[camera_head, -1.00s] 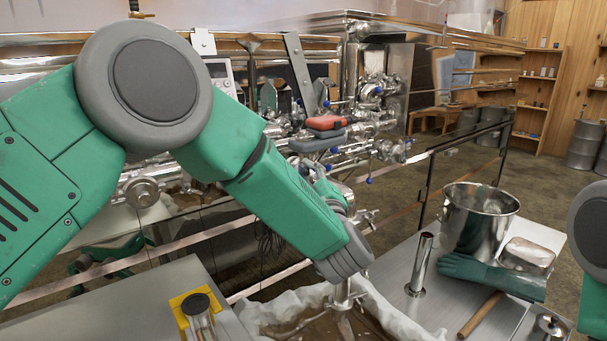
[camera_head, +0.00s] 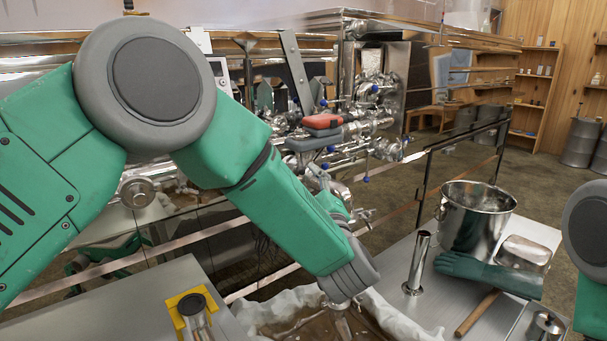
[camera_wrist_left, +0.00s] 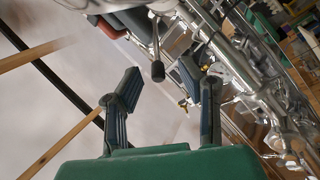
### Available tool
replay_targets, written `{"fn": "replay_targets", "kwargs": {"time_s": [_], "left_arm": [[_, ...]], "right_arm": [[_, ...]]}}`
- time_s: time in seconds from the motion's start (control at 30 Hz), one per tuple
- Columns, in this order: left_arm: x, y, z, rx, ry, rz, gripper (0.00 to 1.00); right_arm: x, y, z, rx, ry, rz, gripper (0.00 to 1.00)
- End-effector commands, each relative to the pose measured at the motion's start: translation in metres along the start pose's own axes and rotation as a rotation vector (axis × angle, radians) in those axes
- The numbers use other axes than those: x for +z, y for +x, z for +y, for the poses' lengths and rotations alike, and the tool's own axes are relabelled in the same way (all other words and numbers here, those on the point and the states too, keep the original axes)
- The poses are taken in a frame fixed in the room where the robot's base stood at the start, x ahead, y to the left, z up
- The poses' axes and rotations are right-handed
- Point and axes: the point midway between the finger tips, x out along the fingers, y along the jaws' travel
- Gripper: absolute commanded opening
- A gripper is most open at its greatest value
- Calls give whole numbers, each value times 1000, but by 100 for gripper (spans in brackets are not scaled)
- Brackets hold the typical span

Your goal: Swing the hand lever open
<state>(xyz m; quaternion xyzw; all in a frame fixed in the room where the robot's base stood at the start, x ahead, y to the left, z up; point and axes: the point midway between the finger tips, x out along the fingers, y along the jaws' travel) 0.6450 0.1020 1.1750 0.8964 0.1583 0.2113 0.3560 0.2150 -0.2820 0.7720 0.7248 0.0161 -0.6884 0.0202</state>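In the left wrist view, a metal hand lever (camera_wrist_left: 156,42) with a dark rounded end hangs down from the top. My left gripper (camera_wrist_left: 160,72) is open, with one finger on each side of the lever's end. A gap shows on both sides, and I see no contact. In the head view, my left forearm reaches across the middle and hides most of the gripper and the lever. My right gripper is out of view; only part of my right arm shows at the right edge.
A yellow holder (camera_head: 178,309) is at front left.

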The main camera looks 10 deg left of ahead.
Motion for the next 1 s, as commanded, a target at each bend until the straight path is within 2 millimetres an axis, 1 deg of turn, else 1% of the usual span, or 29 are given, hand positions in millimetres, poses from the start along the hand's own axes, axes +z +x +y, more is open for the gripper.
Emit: {"fn": "replay_targets", "kwargs": {"time_s": [0.03,0.2,0.3,0.4,0.57,0.8,0.83,0.87,0.9,0.93,0.97,1.0], "left_arm": [[2,-13,1,2,1,-6,33],[3,-50,0,2,3,-7,33],[3,-67,0,0,2,-7,33],[4,-80,-1,0,2,-6,33],[3,-89,-1,-2,2,-5,33],[3,-90,-2,-2,1,-5,33],[3,-90,-2,-2,1,-5,30],[3,-90,-2,-2,1,-5,19],[2,-88,-1,-2,-1,-7,5],[1,-85,-1,-2,-4,-11,0],[0,-80,-1,-1,-9,-18,0],[-3,-71,-2,-1,-19,-32,0]], "right_arm": [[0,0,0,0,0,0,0],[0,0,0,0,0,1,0],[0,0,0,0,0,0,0],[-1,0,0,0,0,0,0],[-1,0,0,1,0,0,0],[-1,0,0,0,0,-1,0],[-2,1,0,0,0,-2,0],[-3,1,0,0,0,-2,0],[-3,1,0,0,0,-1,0],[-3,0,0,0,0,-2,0],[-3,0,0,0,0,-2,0],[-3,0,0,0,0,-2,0]]}}
